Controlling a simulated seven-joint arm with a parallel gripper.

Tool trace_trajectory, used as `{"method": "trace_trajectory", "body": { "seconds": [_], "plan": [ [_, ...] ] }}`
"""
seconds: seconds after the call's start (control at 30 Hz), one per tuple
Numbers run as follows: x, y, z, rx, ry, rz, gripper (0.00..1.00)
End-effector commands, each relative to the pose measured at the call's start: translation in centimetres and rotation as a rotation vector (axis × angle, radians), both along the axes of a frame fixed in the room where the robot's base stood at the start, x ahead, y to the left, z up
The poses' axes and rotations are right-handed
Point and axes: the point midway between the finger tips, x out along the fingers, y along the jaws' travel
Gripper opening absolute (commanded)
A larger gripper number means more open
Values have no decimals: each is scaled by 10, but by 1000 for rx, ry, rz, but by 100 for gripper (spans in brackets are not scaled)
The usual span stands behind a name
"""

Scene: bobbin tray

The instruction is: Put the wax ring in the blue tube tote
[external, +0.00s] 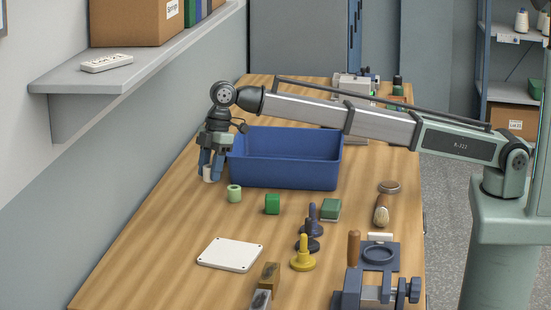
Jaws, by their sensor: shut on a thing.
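My gripper (210,170) points down just left of the blue tote (287,175). It is shut on a small pale, off-white piece (208,174), low over the table's left side. The fingers hide part of this piece, so I cannot tell its full shape or whether it touches the table. A short pale green cylinder with a hole in its top (234,193) stands upright just right of the gripper, in front of the tote. Which of these two is the wax ring is not clear from this view. The tote is open at the top; its visible inside looks empty.
A green block (272,204), a green-topped box (331,209), dark and yellow knobbed pieces (303,254) and a brush (382,205) lie in front of the tote. A white plate (230,254) lies front left. A wall shelf (130,75) overhangs at left.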

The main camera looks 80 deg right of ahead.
Motion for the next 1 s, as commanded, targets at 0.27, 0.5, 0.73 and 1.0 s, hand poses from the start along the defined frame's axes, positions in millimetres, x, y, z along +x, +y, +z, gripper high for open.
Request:
{"method": "trace_trajectory", "body": {
  "seconds": [0.27,0.5,0.73,1.0],
  "plan": [
    [22,-84,8,0,-1,-95,13],
    [13,-188,19,1,-1,-209,13],
    [-30,-277,25,0,-1,-307,13],
    [-111,-325,20,0,0,-310,13]
  ]
}}
